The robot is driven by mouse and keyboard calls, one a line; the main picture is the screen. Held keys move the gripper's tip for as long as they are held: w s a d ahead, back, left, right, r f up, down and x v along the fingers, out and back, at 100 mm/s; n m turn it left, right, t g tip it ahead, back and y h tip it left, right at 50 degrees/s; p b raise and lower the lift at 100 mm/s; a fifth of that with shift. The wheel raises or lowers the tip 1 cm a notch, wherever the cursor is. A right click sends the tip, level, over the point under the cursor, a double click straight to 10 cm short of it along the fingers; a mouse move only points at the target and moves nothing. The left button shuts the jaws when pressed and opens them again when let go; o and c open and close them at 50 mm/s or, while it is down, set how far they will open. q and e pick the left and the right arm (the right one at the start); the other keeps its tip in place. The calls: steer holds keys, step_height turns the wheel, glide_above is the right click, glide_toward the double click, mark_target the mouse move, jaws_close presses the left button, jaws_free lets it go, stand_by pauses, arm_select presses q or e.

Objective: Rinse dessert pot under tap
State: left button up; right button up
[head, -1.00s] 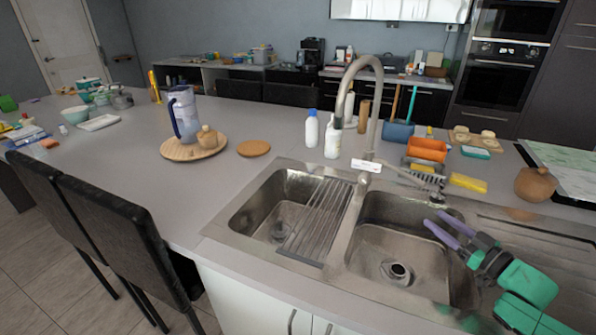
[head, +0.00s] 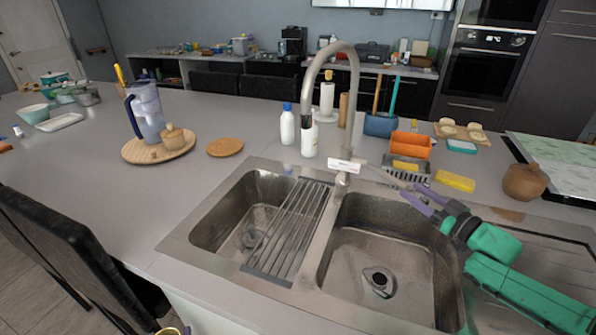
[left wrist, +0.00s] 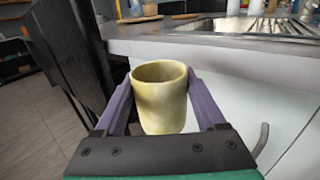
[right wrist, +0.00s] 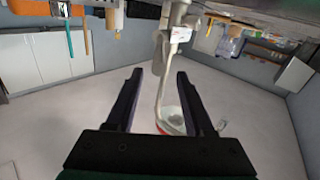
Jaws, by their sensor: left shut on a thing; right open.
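The dessert pot (left wrist: 160,95), a yellowish-cream cup, is held between the purple fingers of my left gripper (left wrist: 160,78) in the left wrist view. It is upright beside the counter's front edge; only its rim (head: 175,331) shows at the bottom of the head view. The tap (head: 352,90) is a tall curved metal spout with a white label at its base, behind the double sink. My right gripper (head: 420,200) is open and empty over the back right of the right basin (head: 385,240), pointing toward the tap's base. The tap also shows beyond its fingers in the right wrist view (right wrist: 172,60).
A drying rack (head: 290,228) lies across the left basin (head: 225,215). White bottles (head: 309,138) stand behind the sink. An orange holder (head: 410,145), yellow sponge (head: 455,181) and brown pot (head: 525,181) stand at right. A jug (head: 146,110) stands on a round board. Dark chairs line the counter's left.

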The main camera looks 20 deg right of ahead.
mark_target(399, 186)
arm_select(q)
steer(key=f+b, duration=0.4)
steer(key=f, duration=0.1)
steer(key=shift+w+f, duration=0.2)
steer(key=shift+f, duration=0.1)
arm_select(e)
steer(key=x, duration=0.4)
steer(key=f+x, duration=0.1)
steer(key=shift+w+d, duration=0.1)
steer(key=shift+w, duration=0.35)
arm_select(q)
steer(key=shift+f, duration=0.1)
arm_select(e)
steer(key=shift+w+r, duration=0.1)
steer(key=shift+w, duration=0.2)
steer(key=shift+w+a+r+b, duration=0.2)
steer(key=shift+w+a+b, duration=0.15)
steer(key=shift+w+b, duration=0.45)
arm_select(q)
steer(key=shift+f, duration=0.75)
arm_select(e)
steer(key=shift+w, duration=0.1)
arm_select(q)
steer(key=shift+s, duration=0.1)
arm_select(e)
jaws_close()
